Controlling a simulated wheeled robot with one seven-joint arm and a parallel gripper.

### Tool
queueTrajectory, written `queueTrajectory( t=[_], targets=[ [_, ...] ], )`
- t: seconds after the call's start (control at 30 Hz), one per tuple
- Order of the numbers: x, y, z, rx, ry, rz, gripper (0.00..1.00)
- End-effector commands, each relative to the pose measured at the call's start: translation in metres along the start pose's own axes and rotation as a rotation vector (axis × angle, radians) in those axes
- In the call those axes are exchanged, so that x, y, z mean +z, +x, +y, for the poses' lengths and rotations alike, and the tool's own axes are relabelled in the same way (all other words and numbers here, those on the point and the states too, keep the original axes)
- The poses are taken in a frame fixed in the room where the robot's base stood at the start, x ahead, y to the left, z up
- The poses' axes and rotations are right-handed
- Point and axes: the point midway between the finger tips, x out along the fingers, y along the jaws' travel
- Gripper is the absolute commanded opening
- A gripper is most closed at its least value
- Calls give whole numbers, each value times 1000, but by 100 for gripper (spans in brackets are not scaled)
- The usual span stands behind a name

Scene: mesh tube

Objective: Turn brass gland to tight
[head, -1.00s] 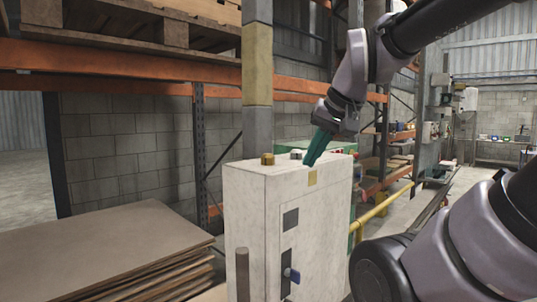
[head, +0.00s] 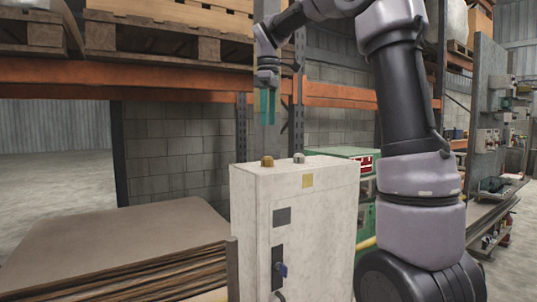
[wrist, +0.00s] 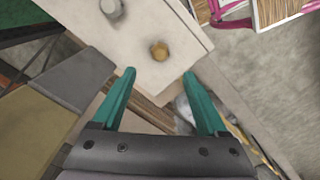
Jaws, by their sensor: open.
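The brass gland (head: 267,161) stands on top of a pale cabinet (head: 300,180), near its left end. In the wrist view the gland (wrist: 159,50) is a small hexagonal brass piece, beyond and between the fingertips. My gripper (head: 268,108) points down above the gland, clear of it by a gap. Its two teal fingers (wrist: 163,85) are apart, with nothing between them. A grey-white fitting (head: 299,158) sits on the same top to the right of the gland; it also shows in the wrist view (wrist: 112,8).
Stacked brown boards (head: 120,245) lie left of the cabinet. A green machine (head: 360,160) stands behind it on the right. An orange rack beam (head: 180,82) and wooden pallets (head: 160,40) are behind and above. The cabinet front has a dark handle (head: 279,268).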

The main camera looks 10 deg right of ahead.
Motion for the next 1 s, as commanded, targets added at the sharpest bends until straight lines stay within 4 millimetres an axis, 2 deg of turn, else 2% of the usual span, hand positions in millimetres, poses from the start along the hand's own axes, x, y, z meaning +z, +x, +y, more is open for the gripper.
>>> queueTrajectory(
  t=[0.17, 0.5, 0.7, 1.0],
  targets=[
    [-4, 9, 3, -9, -28, -10, 76],
    [-3, 70, 2, -10, -26, -10, 76],
    [-3, 98, 2, -9, -25, -9, 76],
    [-3, 108, 2, -7, -24, -7, 76]
  ],
)
